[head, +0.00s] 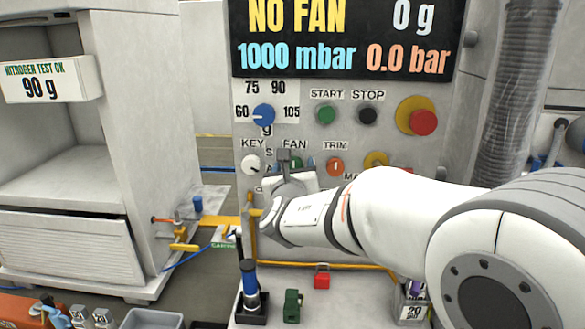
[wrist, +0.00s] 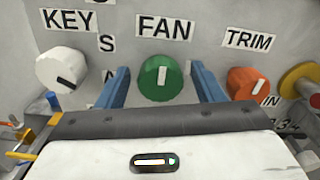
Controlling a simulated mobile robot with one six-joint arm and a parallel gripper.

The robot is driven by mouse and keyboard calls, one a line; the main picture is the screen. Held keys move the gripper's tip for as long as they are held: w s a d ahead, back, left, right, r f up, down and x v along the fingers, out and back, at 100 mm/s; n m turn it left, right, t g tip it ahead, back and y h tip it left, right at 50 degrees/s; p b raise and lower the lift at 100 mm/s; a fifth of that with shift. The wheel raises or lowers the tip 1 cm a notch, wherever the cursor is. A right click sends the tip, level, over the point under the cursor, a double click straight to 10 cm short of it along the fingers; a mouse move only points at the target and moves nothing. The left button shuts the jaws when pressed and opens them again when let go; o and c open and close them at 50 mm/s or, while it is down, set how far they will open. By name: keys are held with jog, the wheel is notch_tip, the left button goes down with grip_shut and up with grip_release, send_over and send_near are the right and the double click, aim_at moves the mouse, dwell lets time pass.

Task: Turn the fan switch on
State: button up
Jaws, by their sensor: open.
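The fan switch is a round green knob (wrist: 166,80) with a white bar, under the FAN label (wrist: 164,28) in the wrist view. Its white bar stands about vertical. My gripper (wrist: 163,82) is open, with one blue finger on each side of the green knob and gaps between. I cannot tell how deep the fingers reach. In the head view my gripper (head: 284,158) is at the panel below the FAN label, and it covers most of the green knob. The display (head: 345,38) reads NO FAN.
The white KEY knob (wrist: 62,70) is left of the fan knob and the orange TRIM knob (wrist: 248,84) is right of it, both close to my fingers. Above are a blue dial (head: 263,115), a green START button (head: 326,115) and a red button (head: 423,122).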

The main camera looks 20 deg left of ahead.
jog(key=c, duration=0.9)
jog(key=shift+a, duration=0.1)
jog(key=shift+c, duration=0.3)
